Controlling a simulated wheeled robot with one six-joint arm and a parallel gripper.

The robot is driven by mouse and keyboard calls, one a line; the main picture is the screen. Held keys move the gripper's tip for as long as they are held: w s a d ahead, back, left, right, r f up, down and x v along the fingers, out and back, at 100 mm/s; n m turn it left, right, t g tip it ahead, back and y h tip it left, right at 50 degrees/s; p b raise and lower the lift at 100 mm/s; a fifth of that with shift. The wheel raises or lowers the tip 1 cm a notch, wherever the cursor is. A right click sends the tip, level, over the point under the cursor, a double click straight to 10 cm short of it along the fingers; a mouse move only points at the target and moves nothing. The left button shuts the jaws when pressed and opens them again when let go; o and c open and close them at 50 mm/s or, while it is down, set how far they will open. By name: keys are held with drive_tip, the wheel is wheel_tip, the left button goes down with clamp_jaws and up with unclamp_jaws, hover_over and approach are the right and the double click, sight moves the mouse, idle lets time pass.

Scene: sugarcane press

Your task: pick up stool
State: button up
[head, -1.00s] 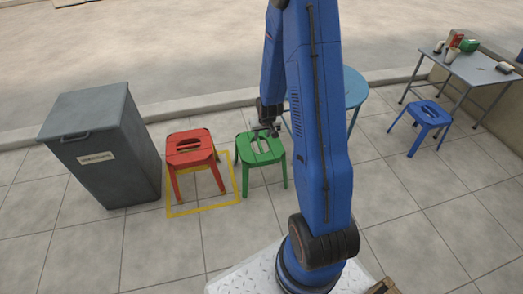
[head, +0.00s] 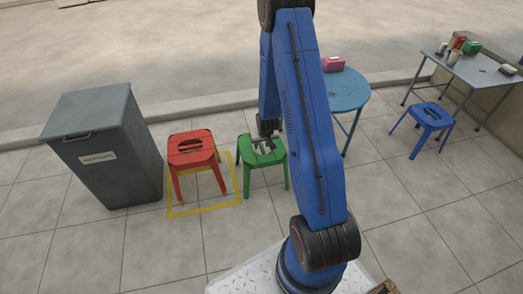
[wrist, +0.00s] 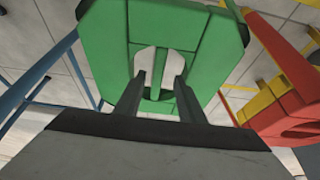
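A green stool (head: 252,154) stands upright on the paving near the middle of the head view. A red stool (head: 191,149) stands to its left, within a yellow floor outline. A blue stool (head: 431,117) stands far right. My gripper (head: 268,143) is at the green stool's seat. The red stool (wrist: 285,110) shows at right.
A grey bin (head: 105,150) stands left of the red stool. A round blue table (head: 345,92) with a pink box (head: 333,64) stands behind my arm. A grey table (head: 470,72) with small items is at the back right.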

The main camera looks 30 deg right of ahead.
sight(262, 147)
drive_tip(key=shift+d+x, duration=0.1)
drive_tip(key=shift+x, duration=1.25)
drive_tip(key=shift+d+x, duration=0.15)
drive_tip(key=shift+x, duration=1.15)
drive_tip(key=shift+f, duration=0.25)
clamp_jaws()
